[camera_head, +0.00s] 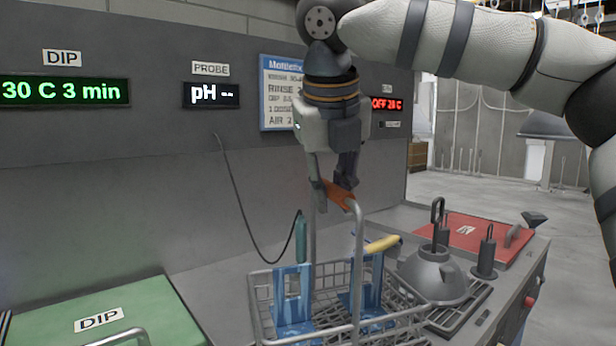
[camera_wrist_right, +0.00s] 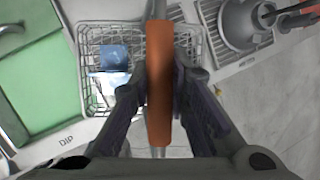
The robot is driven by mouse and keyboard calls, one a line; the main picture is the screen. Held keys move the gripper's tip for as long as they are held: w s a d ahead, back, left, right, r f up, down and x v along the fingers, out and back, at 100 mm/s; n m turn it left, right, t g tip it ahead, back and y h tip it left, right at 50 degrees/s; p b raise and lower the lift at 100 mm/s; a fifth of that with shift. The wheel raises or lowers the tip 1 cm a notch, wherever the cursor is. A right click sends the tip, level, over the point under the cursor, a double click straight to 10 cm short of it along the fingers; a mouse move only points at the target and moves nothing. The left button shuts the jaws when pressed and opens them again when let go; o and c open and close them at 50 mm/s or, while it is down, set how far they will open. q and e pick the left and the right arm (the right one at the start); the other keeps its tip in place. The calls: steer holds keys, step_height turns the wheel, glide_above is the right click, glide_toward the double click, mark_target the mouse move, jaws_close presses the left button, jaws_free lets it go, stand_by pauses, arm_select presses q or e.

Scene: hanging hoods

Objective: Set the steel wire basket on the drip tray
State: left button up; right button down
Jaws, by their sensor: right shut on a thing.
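The steel wire basket (camera_head: 262,310) is at the lower middle of the head view. It holds blue upright pieces (camera_head: 292,300). Its tall handle has an orange grip (camera_head: 338,195). My right gripper (camera_head: 334,183) points down and is shut on this grip; the wrist view shows the orange grip (camera_wrist_right: 159,85) between the fingers and the basket (camera_wrist_right: 88,45) below. I cannot tell whether the basket hangs clear or touches the counter. A slotted grey tray (camera_head: 462,318), likely the drip tray, lies right of the basket, partly under a grey funnel-shaped piece. My left gripper is not in view.
A green DIP lid (camera_head: 115,310) with a metal handle is at left. The grey funnel-shaped piece (camera_head: 432,278), a dark post (camera_head: 486,255) and a red lid (camera_head: 465,235) stand to the right. A probe with a cable (camera_head: 300,238) is behind the basket, near the wall.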

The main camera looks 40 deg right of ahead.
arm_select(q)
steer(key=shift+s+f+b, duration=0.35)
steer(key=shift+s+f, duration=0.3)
arm_select(e)
steer(key=s+d+x, duration=0.1)
steer(key=x, duration=0.7)
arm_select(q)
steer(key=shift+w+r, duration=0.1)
arm_select(e)
steer(key=shift+f, duration=0.1)
steer(key=c, duration=1.6)
jaws_free()
steer(key=shift+f, duration=0.1)
steer(key=shift+o, duration=0.4)
